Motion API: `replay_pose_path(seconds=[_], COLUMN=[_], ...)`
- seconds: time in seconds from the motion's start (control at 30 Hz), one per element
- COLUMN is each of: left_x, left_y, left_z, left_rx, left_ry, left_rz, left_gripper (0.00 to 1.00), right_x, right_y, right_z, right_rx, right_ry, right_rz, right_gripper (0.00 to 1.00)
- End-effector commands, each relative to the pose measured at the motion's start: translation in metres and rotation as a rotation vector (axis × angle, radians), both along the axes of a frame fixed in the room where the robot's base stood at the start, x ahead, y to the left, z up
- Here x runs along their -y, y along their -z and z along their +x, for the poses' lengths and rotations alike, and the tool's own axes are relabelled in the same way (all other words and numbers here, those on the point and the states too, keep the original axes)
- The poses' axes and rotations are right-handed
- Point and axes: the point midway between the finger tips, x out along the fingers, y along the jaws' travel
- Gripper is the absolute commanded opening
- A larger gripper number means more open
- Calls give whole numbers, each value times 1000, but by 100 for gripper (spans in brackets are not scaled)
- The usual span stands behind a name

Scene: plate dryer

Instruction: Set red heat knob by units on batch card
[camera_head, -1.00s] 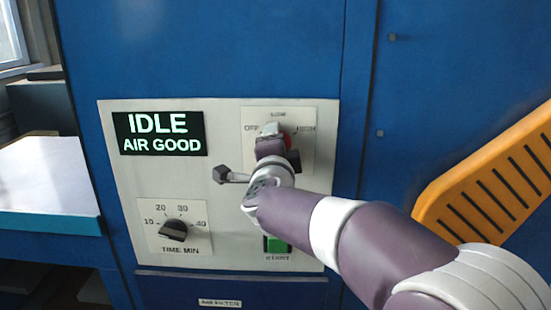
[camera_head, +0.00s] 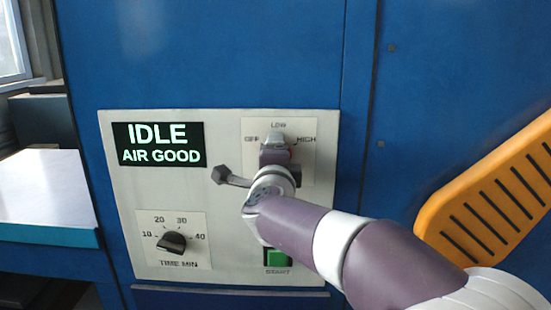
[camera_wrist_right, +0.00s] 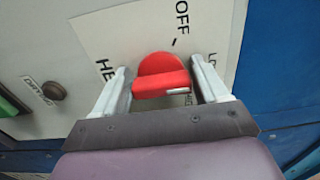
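The red heat knob (camera_wrist_right: 161,80) sits between the fingers of my right gripper (camera_wrist_right: 160,78) in the right wrist view. A white mark on the knob lies toward the right finger, on the LOW side. In the head view my right gripper (camera_head: 275,150) is in front of the knob and hides most of it. The heat dial plate (camera_head: 305,170) reads OFF at left, LOW at top and HIGH at right. My left gripper is not in view. No batch card is visible.
The pale control panel (camera_head: 125,215) carries a display (camera_head: 158,145) reading IDLE, AIR GOOD, a black TIME MIN knob (camera_head: 171,242) and a green START button (camera_head: 277,258). A yellow slotted part (camera_head: 490,205) is at right. A pale worktop (camera_head: 40,195) is at left.

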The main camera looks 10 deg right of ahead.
Motion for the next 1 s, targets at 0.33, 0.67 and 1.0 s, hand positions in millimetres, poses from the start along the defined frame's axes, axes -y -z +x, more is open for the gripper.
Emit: replay_pose_path(seconds=[0.33,0.67,1.0], left_x=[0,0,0], left_y=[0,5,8], left_z=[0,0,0], left_rx=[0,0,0], left_ry=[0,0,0], left_rz=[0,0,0], left_gripper=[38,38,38], right_x=[0,-19,-35], right_y=[0,-1,1], right_z=[-1,-61,-119], right_rx=[1,3,-1], right_ry=[-1,-6,-2], right_rz=[-1,1,0], right_gripper=[89,89,89])
